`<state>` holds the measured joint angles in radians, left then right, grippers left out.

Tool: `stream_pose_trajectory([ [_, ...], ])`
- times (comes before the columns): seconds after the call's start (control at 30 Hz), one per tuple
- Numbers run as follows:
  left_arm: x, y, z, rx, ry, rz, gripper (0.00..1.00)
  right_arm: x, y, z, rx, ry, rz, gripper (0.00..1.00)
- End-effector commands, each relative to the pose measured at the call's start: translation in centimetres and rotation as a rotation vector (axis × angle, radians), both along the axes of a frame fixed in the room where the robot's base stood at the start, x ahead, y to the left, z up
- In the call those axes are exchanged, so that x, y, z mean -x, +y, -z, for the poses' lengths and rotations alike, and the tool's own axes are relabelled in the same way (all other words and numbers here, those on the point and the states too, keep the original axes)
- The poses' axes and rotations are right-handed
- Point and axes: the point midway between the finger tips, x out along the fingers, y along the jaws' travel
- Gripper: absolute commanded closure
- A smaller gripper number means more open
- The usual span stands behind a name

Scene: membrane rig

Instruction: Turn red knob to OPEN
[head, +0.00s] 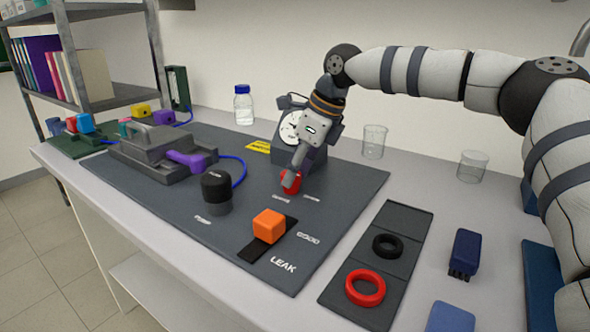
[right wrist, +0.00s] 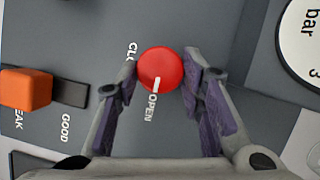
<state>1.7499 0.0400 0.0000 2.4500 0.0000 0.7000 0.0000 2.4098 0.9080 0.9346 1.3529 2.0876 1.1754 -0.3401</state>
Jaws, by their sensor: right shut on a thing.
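The red knob (head: 291,182) stands on the dark grey rig panel, in front of the round gauge. In the right wrist view the red knob (right wrist: 160,69) is round, and a white line on it points at the OPEN label (right wrist: 151,107). The start of the other label, "CL", shows at its left (right wrist: 131,52). My right gripper (head: 292,172) reaches down from above; in the right wrist view its two purple-padded fingers (right wrist: 158,80) are on either side of the knob, shut on it. My left gripper is not in view.
An orange block (head: 269,226) sits on a black slot near the GOOD and LEAK labels. The gauge (head: 290,130) stands close behind the knob. A black knob (head: 216,187) and a grey clamp unit with a purple handle (head: 186,160) are to the left. A tray (head: 410,220) holds two rings.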

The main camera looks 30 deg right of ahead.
Motion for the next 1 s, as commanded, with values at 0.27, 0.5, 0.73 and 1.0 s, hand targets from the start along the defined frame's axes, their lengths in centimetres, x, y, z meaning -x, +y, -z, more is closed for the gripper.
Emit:
stream_pose_trajectory([
  [0.27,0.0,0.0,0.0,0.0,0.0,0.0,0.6,0.0,0.0,0.1,0.002,0.003,-0.002,0.92],
  [0.5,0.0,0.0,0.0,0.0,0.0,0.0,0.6,0.0,0.0,0.1,0.002,0.001,-0.002,0.44],
  [0.73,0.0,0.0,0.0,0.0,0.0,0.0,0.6,0.2,-0.2,-1.0,0.0,-0.004,0.0,0.44],
  [1.0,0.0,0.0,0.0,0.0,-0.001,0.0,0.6,2.4,-1.8,-7.5,0.001,-0.005,-0.001,0.44],
])
